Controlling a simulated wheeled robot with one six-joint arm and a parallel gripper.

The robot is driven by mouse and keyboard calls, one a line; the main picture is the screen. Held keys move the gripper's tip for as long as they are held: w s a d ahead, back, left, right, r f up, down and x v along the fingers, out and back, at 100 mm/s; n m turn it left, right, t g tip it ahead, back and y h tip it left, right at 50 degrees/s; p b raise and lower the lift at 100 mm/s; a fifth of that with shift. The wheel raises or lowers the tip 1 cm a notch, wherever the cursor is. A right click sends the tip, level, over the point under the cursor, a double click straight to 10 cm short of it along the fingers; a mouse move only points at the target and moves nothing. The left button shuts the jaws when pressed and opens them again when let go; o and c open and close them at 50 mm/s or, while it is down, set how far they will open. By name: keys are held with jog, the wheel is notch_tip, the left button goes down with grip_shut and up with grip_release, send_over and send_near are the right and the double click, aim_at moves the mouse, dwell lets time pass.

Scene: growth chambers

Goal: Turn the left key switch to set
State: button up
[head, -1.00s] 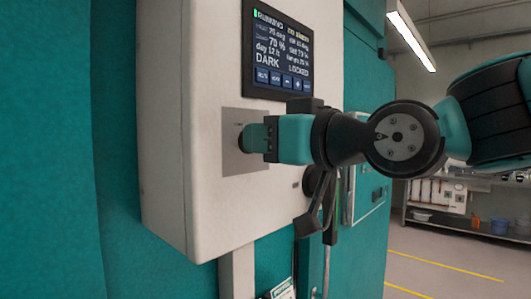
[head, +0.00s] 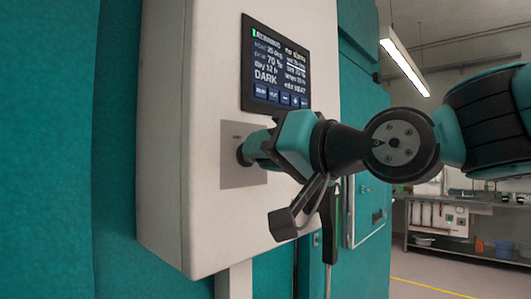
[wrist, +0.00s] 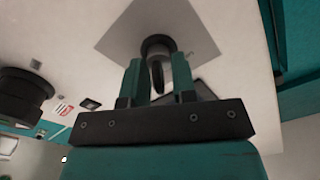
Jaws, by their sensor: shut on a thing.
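The key switch (head: 242,156) is a dark round collar on a square grey plate (head: 230,170), low on the front of the white control box. In the wrist view the collar (wrist: 158,46) has a dark key (wrist: 157,75) standing out of it. My gripper (head: 255,148) is shut on the key, one teal finger on each side, close in front of the collar. In the head view the fingers hide the key and part of the collar. The gripper body is rolled relative to the box.
A display (head: 276,65) above the switch reads "RUNNING", "DARK" and what looks like "edit HEAT" at lower right. A shelf bench (head: 470,230) stands far off at right.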

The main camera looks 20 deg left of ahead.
dwell(0.3)
jog(key=o, duration=0.6)
jog(key=shift+d, duration=0.1)
jog(key=shift+b+v, duration=3.45)
jog(key=shift+v, duration=5.2)
jog(key=shift+f, duration=0.15)
